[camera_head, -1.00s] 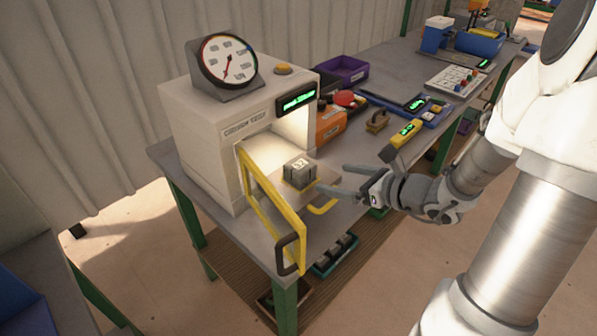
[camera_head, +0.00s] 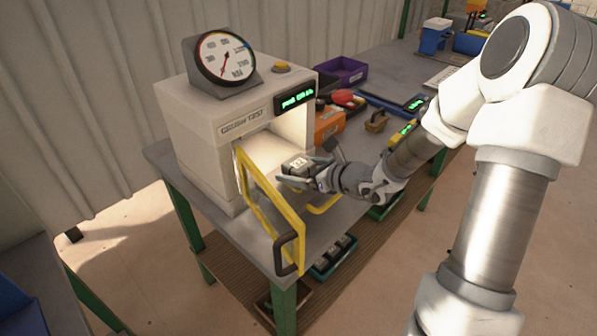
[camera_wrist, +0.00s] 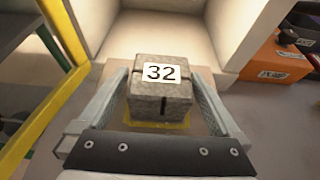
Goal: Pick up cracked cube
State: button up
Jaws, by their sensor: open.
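The grey cube (camera_head: 296,166) sits at the mouth of the white press (camera_head: 215,135). In the wrist view the cube (camera_wrist: 160,103) carries a white label reading 32 and has a dark crack down its front face. It rests on a plate with a yellow marking. My gripper (camera_head: 300,174) is open around the cube. In the wrist view one finger (camera_wrist: 100,103) stands to the left of the cube and the other (camera_wrist: 213,103) to the right, with small gaps. The far finger in the head view is partly hidden by the cube and hand.
The press's yellow-framed door (camera_head: 268,215) stands open to the left of my gripper. A dial gauge (camera_head: 226,57) sits on top of the press. The press chamber behind the cube looks empty.

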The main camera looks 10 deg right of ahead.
grip_shut()
dwell(0.5)
jog(key=shift+r, duration=0.15)
